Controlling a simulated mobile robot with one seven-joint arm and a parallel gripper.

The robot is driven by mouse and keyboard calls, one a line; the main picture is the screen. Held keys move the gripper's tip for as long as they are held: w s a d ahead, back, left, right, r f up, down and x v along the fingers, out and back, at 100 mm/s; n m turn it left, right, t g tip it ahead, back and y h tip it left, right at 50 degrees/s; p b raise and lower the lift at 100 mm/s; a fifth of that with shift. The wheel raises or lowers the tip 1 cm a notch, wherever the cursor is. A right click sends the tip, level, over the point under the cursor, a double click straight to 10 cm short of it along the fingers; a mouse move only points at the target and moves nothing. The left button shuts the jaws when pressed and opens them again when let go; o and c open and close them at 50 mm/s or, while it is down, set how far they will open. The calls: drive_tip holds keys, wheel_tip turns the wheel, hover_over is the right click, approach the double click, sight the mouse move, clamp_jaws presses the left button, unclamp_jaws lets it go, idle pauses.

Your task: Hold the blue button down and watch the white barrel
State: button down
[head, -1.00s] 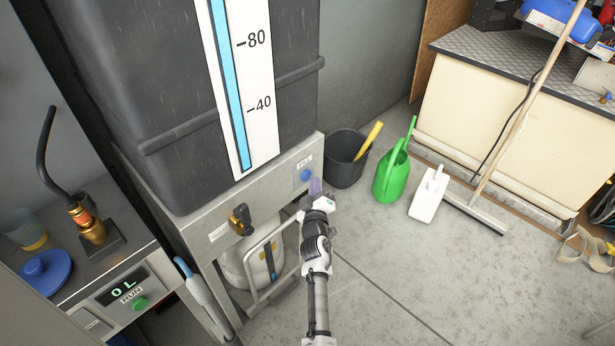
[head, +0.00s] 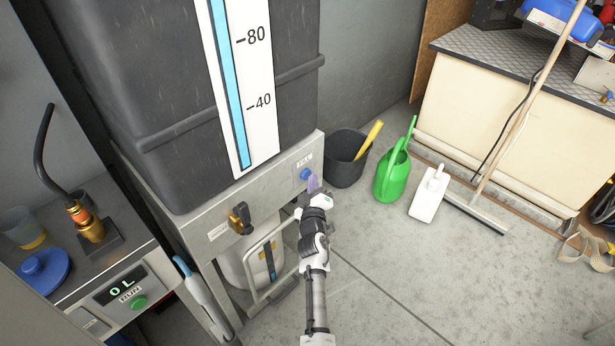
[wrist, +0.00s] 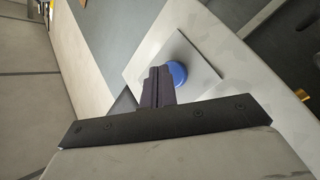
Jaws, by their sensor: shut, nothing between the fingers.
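The blue button (head: 306,174) sits on a small plate on the grey front panel under the big dark tank. In the wrist view the blue button (wrist: 178,73) shows just behind my fingertips. My gripper (head: 314,186) is shut and empty, its fingers together (wrist: 158,86). The fingertips are right at the button; whether they touch it I cannot tell. The white barrel (head: 240,265) stands under the panel behind a metal frame, with a dark level strip with some blue on its front. Its upper part is hidden by the panel.
A brass tap (head: 241,218) sticks out of the panel left of the button. A black bucket (head: 345,165), a green watering can (head: 391,178) and a white canister (head: 428,196) stand to the right.

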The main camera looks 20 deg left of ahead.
drive_tip(key=shift+w+a+b, duration=0.15)
drive_tip(key=shift+a+b, duration=0.3)
drive_tip(key=shift+a, duration=0.15)
idle(1.6)
drive_tip(key=shift+d, duration=0.1)
idle(5.1)
drive_tip(key=shift+s+d+p, duration=0.35)
drive_tip(key=shift+d+p, duration=0.4)
drive_tip(key=shift+d, duration=0.15)
